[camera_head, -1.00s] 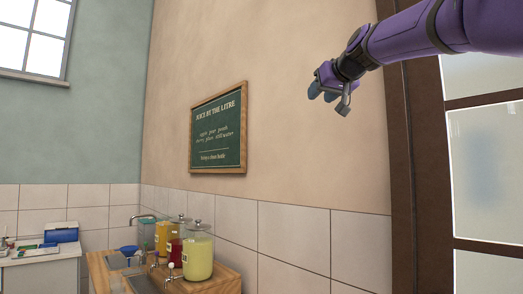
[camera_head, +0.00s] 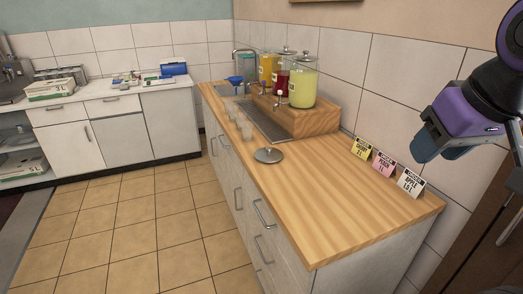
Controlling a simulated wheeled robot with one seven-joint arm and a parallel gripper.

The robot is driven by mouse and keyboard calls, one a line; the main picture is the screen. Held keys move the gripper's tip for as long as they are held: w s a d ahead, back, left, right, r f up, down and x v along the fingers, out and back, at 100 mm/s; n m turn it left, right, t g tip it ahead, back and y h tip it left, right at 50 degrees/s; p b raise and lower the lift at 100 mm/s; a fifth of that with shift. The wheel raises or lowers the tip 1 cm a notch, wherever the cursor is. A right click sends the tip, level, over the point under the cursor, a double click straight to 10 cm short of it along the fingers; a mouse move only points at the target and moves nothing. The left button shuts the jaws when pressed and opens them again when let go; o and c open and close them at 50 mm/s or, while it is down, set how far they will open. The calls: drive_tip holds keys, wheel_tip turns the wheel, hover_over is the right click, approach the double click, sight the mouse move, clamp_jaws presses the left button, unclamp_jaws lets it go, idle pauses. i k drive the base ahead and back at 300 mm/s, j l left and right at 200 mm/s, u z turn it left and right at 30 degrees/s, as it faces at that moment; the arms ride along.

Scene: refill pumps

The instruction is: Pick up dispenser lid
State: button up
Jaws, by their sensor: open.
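A round silver lid (camera_head: 268,156) with a small knob lies on the wooden counter (camera_head: 345,205), in front of the raised stand. Juice dispensers stand on and by the stand: a yellow-green one (camera_head: 303,85) and a red one (camera_head: 282,82) with lids on, and an orange one (camera_head: 266,68) on which I see no lid. My purple gripper (camera_head: 436,148), with blue fingertips, is open and empty at the right of the view. It is well to the right of the lid and apart from it.
Three small cards, yellow (camera_head: 362,148), pink (camera_head: 383,164) and white (camera_head: 411,182), stand by the wall. Several clear cups (camera_head: 246,130) stand near the sink edge. A blue funnel (camera_head: 233,80) is behind. The counter's front part is bare.

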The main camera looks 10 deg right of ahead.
sight(268, 155)
drive_tip(key=i+j+z, duration=0.2)
drive_tip(key=j, duration=0.45)
drive_tip(key=i+j+z, duration=0.2)
drive_tip(key=j, duration=0.5)
drive_tip(key=j+z, duration=0.2)
drive_tip(key=j, duration=0.45)
drive_tip(key=i+j+z, duration=0.1)
drive_tip(key=i+j, duration=0.15)
drive_tip(key=i+j+z, duration=0.1)
drive_tip(key=i+j, duration=0.15)
drive_tip(key=j, duration=0.2)
drive_tip(key=i+j+z, duration=0.15)
drive_tip(key=j, duration=0.2)
drive_tip(key=i+j+z, duration=0.1)
drive_tip(key=i+j, duration=0.15)
drive_tip(key=j, duration=0.2)
